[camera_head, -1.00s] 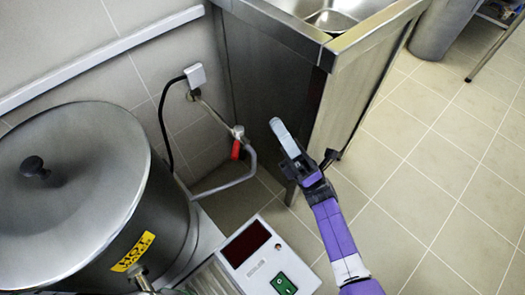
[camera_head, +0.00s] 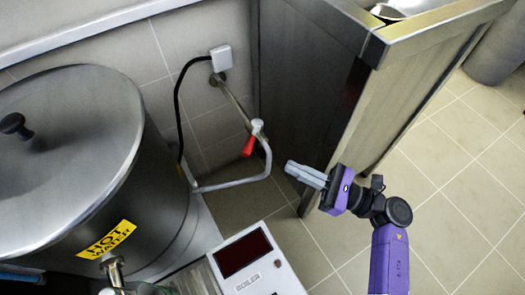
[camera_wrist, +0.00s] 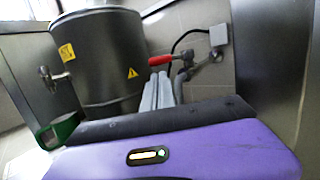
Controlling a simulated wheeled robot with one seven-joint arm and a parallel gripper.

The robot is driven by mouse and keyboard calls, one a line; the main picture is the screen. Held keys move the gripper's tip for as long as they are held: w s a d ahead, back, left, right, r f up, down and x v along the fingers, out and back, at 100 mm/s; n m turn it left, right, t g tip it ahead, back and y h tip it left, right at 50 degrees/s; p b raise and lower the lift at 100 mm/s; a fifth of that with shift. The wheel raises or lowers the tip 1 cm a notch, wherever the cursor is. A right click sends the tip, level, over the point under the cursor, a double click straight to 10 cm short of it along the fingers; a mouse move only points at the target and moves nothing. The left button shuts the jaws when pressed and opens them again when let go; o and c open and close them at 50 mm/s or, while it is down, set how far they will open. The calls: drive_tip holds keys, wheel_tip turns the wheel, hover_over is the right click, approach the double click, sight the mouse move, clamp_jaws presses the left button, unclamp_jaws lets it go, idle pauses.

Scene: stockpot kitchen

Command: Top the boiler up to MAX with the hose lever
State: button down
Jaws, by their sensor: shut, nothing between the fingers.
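The boiler (camera_head: 70,150) is a large steel pot with a lid and a yellow "HOT WATER" label, at the left in the head view. It also shows in the wrist view (camera_wrist: 105,60) with a tap on its side. The red hose lever (camera_head: 249,146) sits on a pipe valve between the boiler and the steel cabinet. It shows in the wrist view (camera_wrist: 161,60) just beyond the fingertips. My gripper (camera_head: 292,168) is shut and empty, to the right of the lever and apart from it, pointing left toward the hose (camera_head: 235,184). No MAX mark is visible.
A steel sink cabinet (camera_head: 305,90) stands close behind my gripper. A white control box (camera_head: 258,268) with a dark display is in front of the boiler. A white plug (camera_head: 221,58) with a black cable is on the wall. Tiled floor (camera_head: 435,180) at right is clear.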

sight(252, 139)
drive_tip(key=b+x, duration=0.1)
drive_tip(key=x, duration=0.8)
drive_tip(key=shift+a+b, duration=0.15)
drive_tip(key=shift+b, duration=0.15)
drive_tip(key=shift+w+a+m+t+h, duration=0.15)
drive_tip(key=shift+a+m+t+h, duration=0.55)
drive_tip(key=shift+a+t, duration=0.45)
drive_tip(key=shift+w+a+m+t+h, duration=0.1)
drive_tip(key=shift+a+m+t+h, duration=0.4)
drive_tip(key=shift+a+m+t, duration=0.5)
drive_tip(key=shift+a, duration=0.35)
drive_tip(key=shift+b, duration=0.3)
